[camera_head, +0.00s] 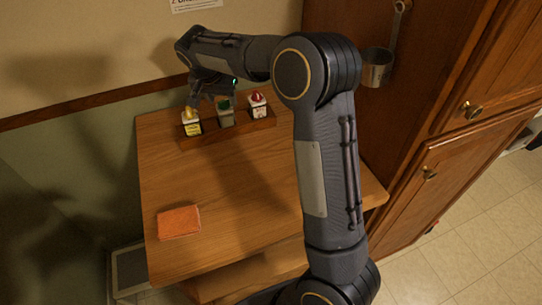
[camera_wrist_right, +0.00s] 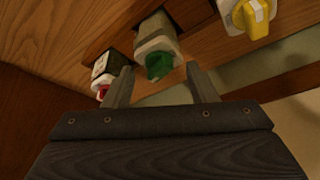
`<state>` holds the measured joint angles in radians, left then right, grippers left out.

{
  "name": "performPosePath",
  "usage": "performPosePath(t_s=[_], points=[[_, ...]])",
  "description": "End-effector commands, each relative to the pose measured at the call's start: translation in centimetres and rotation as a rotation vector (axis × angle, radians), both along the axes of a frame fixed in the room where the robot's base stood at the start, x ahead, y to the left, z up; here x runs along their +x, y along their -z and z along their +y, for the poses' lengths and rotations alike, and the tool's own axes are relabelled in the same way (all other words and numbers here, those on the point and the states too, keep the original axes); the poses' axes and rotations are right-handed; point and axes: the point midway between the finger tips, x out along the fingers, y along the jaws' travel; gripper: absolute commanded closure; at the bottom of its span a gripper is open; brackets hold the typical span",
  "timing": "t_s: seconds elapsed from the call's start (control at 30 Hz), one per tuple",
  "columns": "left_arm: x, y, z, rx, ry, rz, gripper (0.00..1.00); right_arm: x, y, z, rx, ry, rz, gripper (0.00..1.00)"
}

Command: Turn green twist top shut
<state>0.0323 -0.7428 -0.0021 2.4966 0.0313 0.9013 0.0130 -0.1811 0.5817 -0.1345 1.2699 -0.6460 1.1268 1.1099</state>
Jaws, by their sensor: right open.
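The bottle with the green twist top (camera_head: 225,105) stands in the middle slot of a wooden rack (camera_head: 241,129) on the table. The green top also shows in the right wrist view (camera_wrist_right: 159,66), with its pale bottle body (camera_wrist_right: 155,32) behind it. My right gripper (camera_head: 207,100) is over the rack, beside the green top. In the right wrist view its two fingers (camera_wrist_right: 162,84) are apart, one on each side of the green top, with visible gaps and nothing held. The twist top's exact turn is hard to tell. My left gripper is not in view.
A yellow-topped bottle (camera_head: 191,123) and a red-topped bottle (camera_head: 257,104) stand in the same rack, left and right of the green one. An orange cloth (camera_head: 179,222) lies at the table's near left. The middle of the table (camera_head: 240,190) is clear. A metal cup (camera_head: 377,68) hangs on the cabinet.

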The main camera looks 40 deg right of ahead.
Motion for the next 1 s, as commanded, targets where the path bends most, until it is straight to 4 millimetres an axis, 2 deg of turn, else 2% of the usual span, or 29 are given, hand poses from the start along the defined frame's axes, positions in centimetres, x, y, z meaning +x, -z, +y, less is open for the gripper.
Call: performPosePath(t_s=[0.2,0.43,0.5,0.87,1.0], points=[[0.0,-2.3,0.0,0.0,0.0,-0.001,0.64,-0.3,-0.6,-0.6,0.002,-0.337,0.003,0.48],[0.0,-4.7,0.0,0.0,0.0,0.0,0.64,-0.4,-0.6,-0.8,0.002,-0.593,0.004,0.48],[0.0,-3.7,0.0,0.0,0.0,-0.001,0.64,-0.7,-1.1,-0.4,-0.003,-0.597,-0.003,0.48],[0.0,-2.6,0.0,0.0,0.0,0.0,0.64,-3.0,-6.9,0.2,-0.002,-0.594,-0.002,0.48],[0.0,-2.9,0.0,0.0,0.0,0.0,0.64,-5.6,-8.3,0.2,0.011,-0.61,-0.004,0.48]])
